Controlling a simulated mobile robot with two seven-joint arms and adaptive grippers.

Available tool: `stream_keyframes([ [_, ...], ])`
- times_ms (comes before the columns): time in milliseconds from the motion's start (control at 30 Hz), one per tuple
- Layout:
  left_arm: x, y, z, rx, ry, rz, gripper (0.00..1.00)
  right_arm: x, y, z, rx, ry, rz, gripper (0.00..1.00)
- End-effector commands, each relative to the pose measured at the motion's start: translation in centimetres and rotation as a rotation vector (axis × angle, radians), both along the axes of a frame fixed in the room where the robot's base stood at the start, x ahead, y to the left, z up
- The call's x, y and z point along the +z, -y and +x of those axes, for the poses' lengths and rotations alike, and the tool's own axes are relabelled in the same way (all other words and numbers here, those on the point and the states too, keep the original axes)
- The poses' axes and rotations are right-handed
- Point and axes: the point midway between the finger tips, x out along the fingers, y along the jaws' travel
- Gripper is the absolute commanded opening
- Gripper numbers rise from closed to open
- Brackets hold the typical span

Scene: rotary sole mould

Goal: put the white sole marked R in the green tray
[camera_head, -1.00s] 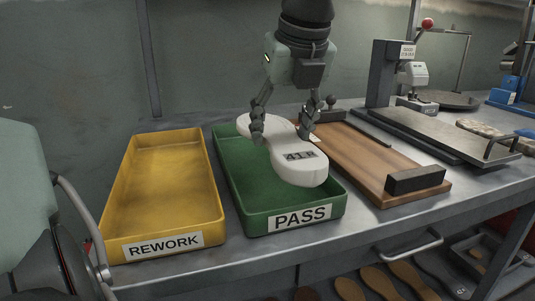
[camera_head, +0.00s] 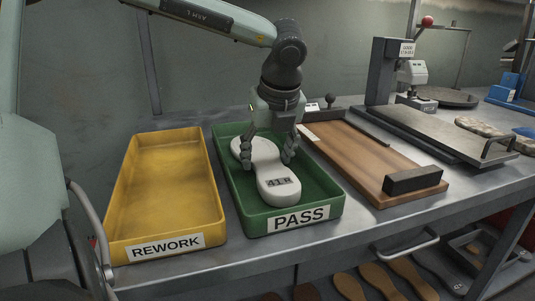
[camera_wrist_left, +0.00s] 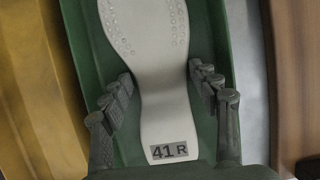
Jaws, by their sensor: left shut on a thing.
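The white sole (camera_head: 279,188) carries a dark "41 R" label and is inside the walls of the green tray (camera_head: 292,222) marked PASS. Its label end points toward the tray's front. My left gripper (camera_head: 268,160) comes from above and is shut on the sole's narrow waist. In the left wrist view the sole (camera_wrist_left: 165,110) lies between the two fingers of the gripper (camera_wrist_left: 164,95), with the green tray (camera_wrist_left: 85,30) around it. Whether the sole's underside touches the tray floor is hard to tell. My right gripper is not in view.
A yellow tray (camera_head: 125,215) marked REWORK stands to the left of the green one. A wooden board (camera_head: 365,160) with a dark block (camera_head: 414,180) lies to the right. Brown soles (camera_head: 410,280) lie on a shelf below the bench.

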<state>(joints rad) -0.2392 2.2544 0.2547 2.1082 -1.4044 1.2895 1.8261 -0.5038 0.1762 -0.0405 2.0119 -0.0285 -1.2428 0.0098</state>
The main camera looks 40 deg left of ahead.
Motion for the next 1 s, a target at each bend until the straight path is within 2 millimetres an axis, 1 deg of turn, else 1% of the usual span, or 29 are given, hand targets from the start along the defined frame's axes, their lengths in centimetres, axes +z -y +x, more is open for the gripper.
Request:
stream_keyframes([
  [133, -0.1, 0.0, 0.0, 0.0, 0.0, 0.001, 0.25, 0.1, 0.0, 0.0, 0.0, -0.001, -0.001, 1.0],
  [167, -0.1, 0.0, 0.0, 0.0, -0.001, 0.0, 0.65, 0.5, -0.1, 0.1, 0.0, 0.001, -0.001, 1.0],
  [300, 0.0, 0.0, 0.0, 0.0, -0.001, 0.0, 0.82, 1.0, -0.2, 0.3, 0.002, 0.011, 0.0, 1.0],
  [667, 0.1, 0.0, 0.0, 0.0, -0.001, 0.0, 0.82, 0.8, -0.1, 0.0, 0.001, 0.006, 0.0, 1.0],
  [733, 0.5, 0.2, 0.0, 0.0, 0.002, 0.001, 0.82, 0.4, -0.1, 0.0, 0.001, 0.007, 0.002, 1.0],
  [867, 2.6, 0.9, -0.4, -0.001, 0.005, 0.003, 0.82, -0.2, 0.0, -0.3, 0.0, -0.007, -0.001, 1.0],
  [1000, 5.5, 1.9, -0.9, 0.0, 0.005, 0.003, 0.82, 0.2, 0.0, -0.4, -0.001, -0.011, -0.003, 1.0],
])
